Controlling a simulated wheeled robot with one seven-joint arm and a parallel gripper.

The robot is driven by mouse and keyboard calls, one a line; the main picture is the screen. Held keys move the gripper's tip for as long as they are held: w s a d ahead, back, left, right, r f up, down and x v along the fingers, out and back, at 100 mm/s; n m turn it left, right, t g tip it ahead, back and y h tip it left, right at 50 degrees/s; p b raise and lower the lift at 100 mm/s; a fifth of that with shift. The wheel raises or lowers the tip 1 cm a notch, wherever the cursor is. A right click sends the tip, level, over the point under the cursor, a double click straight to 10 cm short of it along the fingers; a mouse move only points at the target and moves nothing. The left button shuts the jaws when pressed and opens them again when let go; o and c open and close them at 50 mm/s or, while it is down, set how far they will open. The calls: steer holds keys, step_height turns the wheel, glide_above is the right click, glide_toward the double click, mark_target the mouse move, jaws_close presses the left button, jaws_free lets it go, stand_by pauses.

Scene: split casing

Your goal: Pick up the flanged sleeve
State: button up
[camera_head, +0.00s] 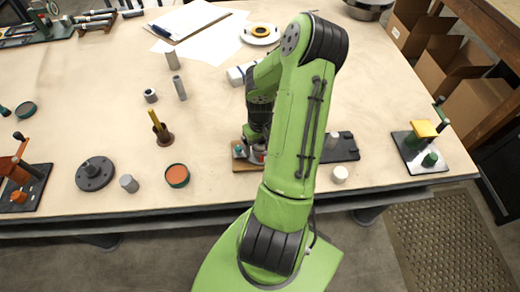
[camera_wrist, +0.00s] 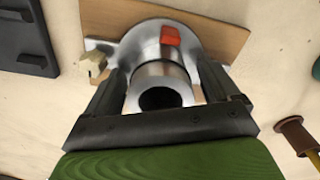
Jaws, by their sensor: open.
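In the wrist view, a silver metal tube (camera_wrist: 160,82) with a dark round bore rises from a wider, rounded grey metal body (camera_wrist: 135,44) that carries a red mark. It looks like the flanged sleeve in its casing, but I cannot tell where the two part. The body rests on a brown wooden board (camera_wrist: 220,32). My gripper (camera_wrist: 160,70) is open, with one finger on each side of the tube; I cannot tell if they touch it. In the head view the board (camera_head: 246,166) shows beside my arm, which hides most of the casing and the fingers.
A brown flanged piece with a yellow rod (camera_head: 162,132) stands to the left. A dark flanged disc (camera_head: 94,174), a cup with orange contents (camera_head: 177,175) and a white cylinder (camera_head: 340,173) stand near the front edge. A dark plate (camera_head: 346,148) lies right of my arm.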

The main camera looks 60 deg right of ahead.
steer(key=shift+r, duration=0.1)
steer(key=shift+c, duration=0.5)
jaws_close()
step_height(320, 180, up, 10)
steer(key=p, duration=0.2)
